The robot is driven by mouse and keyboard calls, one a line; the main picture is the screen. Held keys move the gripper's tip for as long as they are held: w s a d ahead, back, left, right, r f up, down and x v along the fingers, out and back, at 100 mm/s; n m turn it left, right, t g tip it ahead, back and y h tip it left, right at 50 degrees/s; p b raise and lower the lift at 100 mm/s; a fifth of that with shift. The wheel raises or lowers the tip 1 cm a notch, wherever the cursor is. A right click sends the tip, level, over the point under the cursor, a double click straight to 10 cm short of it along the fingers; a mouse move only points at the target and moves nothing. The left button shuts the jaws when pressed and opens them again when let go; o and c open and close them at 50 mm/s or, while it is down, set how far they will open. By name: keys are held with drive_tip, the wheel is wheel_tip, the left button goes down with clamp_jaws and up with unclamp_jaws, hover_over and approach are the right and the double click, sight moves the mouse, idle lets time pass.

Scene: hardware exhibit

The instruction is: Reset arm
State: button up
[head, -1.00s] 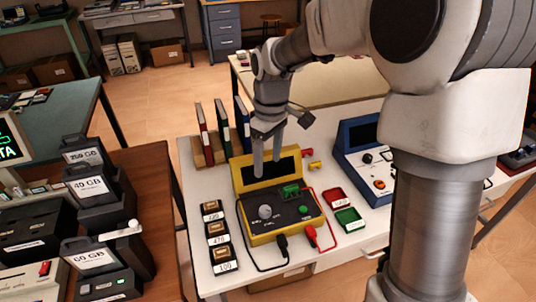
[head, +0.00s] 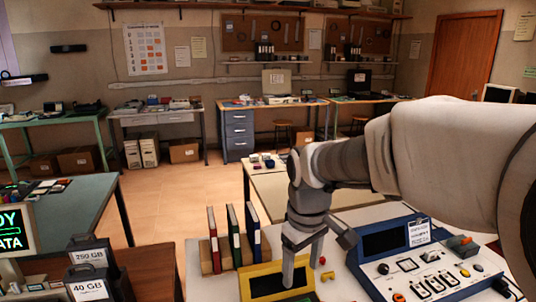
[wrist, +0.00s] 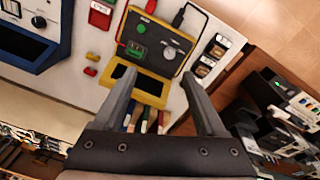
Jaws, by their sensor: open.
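My gripper (head: 302,264) points down in the head view, above the yellow tester (head: 250,272), with its two fingers apart and nothing between them. In the wrist view my gripper (wrist: 158,78) is also open and empty. There the yellow tester (wrist: 172,50) shows beyond the fingertips, with a knob, a green part and leads on its panel. In the head view only the tester's upper part with the dark screen shows; the rest is cut off. My arm reaches in from the right edge.
Red, green and blue binders (head: 234,236) stand left of my gripper. A blue instrument (head: 415,262) sits to the right. Labelled drive boxes (head: 92,270) stand at lower left. Other workbenches (head: 165,119) line the back, with open floor between.

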drive_tip(key=s+d+r+m+t, duration=0.2)
drive_tip(key=s+d+m, duration=0.1)
drive_tip(key=s, duration=0.4)
drive_tip(key=s+d+r+m+t, duration=0.2)
drive_tip(key=s+d+m, duration=0.2)
drive_tip(key=s, duration=0.4)
drive_tip(key=shift+d+r, duration=0.2)
drive_tip(key=shift+r, duration=0.1)
